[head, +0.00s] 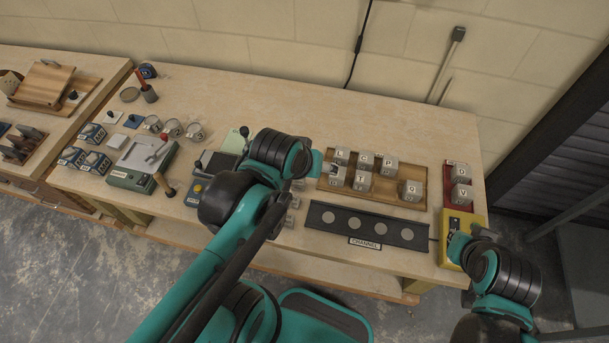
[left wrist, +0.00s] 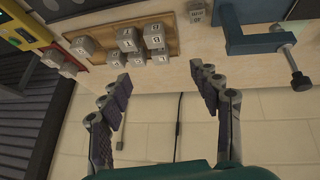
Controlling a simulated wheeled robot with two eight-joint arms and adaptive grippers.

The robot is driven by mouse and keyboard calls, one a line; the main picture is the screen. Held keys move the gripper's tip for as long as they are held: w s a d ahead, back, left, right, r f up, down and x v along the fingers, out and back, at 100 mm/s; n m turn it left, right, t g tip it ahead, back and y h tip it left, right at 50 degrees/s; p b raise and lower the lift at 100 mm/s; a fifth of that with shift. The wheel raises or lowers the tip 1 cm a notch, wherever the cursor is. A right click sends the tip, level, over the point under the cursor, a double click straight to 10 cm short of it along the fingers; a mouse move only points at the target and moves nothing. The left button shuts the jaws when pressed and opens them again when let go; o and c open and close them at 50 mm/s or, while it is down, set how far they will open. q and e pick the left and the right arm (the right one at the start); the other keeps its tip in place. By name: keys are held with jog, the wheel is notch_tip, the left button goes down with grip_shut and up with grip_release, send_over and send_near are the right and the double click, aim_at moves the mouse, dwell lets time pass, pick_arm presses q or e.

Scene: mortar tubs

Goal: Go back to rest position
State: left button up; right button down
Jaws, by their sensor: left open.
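My left arm reaches over the bench from the lower left in the head view. Its gripper (head: 322,168) is mostly hidden behind the wrist, by the left end of the wooden tray of letter cubes. In the left wrist view the left gripper (left wrist: 162,86) is open, its two fingers wide apart with nothing between them. My right arm comes in at the lower right in the head view. Its end (head: 462,245) is over the yellow box at the bench's right end, and its fingers cannot be made out.
The wooden tray (head: 398,197) holds several grey letter cubes. A dark panel (head: 340,219) with round discs lies in front of it, marked CHANNEL. A red tray (head: 448,189) with two cubes and a yellow box (head: 474,225) stand right. Mugs (head: 173,128) stand left. The bench's back is clear.

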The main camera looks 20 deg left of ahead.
pick_arm(q)
jog(key=shift+s+a+f+m+t, duration=0.2)
jog(key=shift+s+a+f+m, duration=0.15)
jog(key=shift+s+m, duration=0.3)
jog(key=shift+s+a+f+m+t, duration=0.25)
jog(key=shift+s+f+m, duration=0.1)
jog(key=shift+s+m, duration=0.25)
notch_tip(320, 180, down, 5)
jog(key=b, duration=0.5)
jog(key=shift+f, duration=0.2)
